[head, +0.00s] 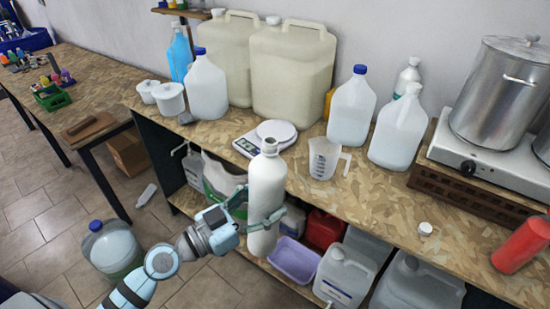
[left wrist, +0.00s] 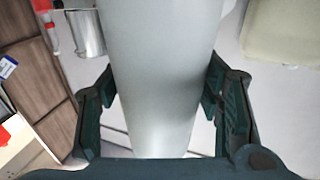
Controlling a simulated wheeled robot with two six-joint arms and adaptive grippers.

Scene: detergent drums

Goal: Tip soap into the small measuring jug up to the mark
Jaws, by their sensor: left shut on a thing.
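My left gripper (head: 262,208) is shut around the middle of a tall white bottle (head: 267,178). The bottle is upright, in front of the bench edge, and its neck looks uncapped. In the left wrist view the bottle's pale body (left wrist: 160,80) fills the middle, between the two dark fingers (left wrist: 160,112). The small clear measuring jug (head: 322,160) stands on the bench to the right of the bottle, with its handle to the right. Its contents are too small to tell. My right gripper is not in view.
A kitchen scale (head: 266,137) stands behind the bottle. Large jerrycans (head: 290,75) and white jugs (head: 351,107) line the back. A hot plate (head: 470,160) with a steel pot (head: 500,95) is at right. A loose white cap (head: 425,228) lies on the bare front bench.

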